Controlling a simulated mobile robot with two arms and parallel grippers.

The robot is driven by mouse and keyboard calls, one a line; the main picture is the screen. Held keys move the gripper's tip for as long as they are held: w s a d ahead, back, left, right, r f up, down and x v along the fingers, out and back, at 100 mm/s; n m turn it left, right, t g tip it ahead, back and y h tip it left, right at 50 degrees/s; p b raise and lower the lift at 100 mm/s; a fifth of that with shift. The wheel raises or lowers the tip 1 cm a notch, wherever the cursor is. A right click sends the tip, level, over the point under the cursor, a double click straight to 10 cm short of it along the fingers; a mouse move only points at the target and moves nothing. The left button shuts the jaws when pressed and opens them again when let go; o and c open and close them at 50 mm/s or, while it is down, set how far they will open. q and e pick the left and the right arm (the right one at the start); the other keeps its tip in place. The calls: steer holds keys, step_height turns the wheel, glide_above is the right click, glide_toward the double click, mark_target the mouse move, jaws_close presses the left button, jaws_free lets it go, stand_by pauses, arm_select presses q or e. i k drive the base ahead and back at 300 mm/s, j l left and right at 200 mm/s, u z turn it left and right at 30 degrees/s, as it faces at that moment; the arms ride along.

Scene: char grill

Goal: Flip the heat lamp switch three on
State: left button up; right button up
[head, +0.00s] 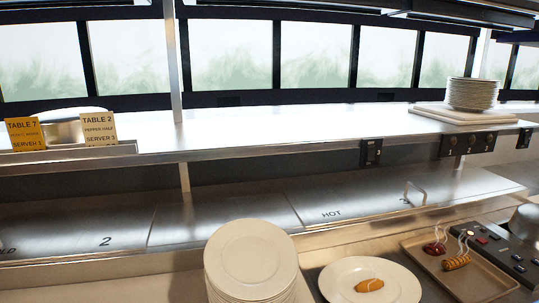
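A small black switch box (371,152) is mounted on the front edge of the steel pass shelf, right of centre. A "3" is marked beside its rocker. The rocker's position is too small to tell. A wider black control panel (468,143) with round knobs is on the same edge further right. Another small black box (524,137) is near the right end. Neither of my grippers is in view, and nothing touches the switch box.
A plate stack (250,262) rises at the bottom centre, beside a plate with food (340,281). A tray (462,287) and a black panel with switches (510,250) are at lower right. Order tickets (99,127) stand at left. Space before the switch box looks clear.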

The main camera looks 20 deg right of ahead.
mark_target(371, 150)
steer(key=k+l+z, duration=0.1)
steer(key=z, duration=1)
